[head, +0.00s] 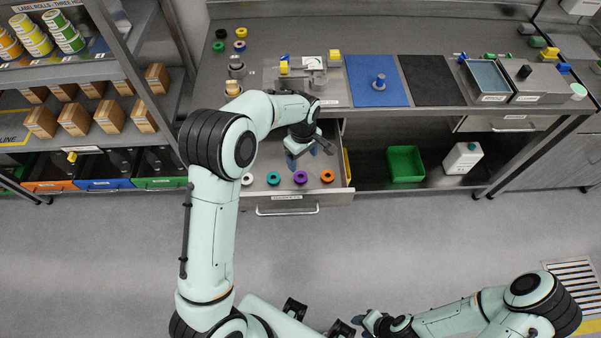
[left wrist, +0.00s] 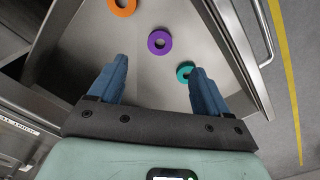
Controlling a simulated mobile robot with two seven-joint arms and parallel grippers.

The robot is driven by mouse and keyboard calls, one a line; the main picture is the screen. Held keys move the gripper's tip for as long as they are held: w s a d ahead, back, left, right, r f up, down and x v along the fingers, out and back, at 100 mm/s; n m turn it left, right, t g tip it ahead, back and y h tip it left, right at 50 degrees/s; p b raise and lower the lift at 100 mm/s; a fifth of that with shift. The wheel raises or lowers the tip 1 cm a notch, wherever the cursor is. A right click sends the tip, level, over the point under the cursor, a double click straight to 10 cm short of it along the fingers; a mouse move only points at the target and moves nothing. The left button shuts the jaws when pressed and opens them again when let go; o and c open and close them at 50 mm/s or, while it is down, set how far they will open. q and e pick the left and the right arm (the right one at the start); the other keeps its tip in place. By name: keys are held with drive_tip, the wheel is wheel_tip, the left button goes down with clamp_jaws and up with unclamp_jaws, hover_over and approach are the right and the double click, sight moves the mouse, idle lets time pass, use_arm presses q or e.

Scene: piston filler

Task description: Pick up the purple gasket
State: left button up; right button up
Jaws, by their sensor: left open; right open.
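The purple gasket (head: 300,181) lies flat in the open drawer (head: 284,203), between the teal gasket (head: 273,182) and the orange gasket (head: 327,180). In the left wrist view the purple gasket (left wrist: 151,45) shows whole, just beyond the fingertips and about centred between them. My left gripper (head: 309,155) is open and empty, above the drawer and behind the gasket row in the head view. Its blue fingers (left wrist: 159,66) stand apart with clear space between them. My right gripper (head: 361,322) is at the bottom of the head view, far from the drawer, and is open.
The drawer's walls surround the gaskets closely. The workbench (head: 440,30) overhangs the drawer's back. A green bin (head: 405,163) and white jug (head: 462,159) stand on the shelf at right. The floor is clear.

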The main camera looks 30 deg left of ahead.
use_arm(q)
hover_over(302, 177)
wheel_tip(302, 177, down, 5)
drive_tip(key=shift+s+d, duration=0.15)
drive_tip(key=shift+a+f, duration=0.2)
drive_tip(key=shift+f, duration=2.85)
drive_tip(key=shift+c, duration=0.2)
drive_tip(key=c, duration=1.1)
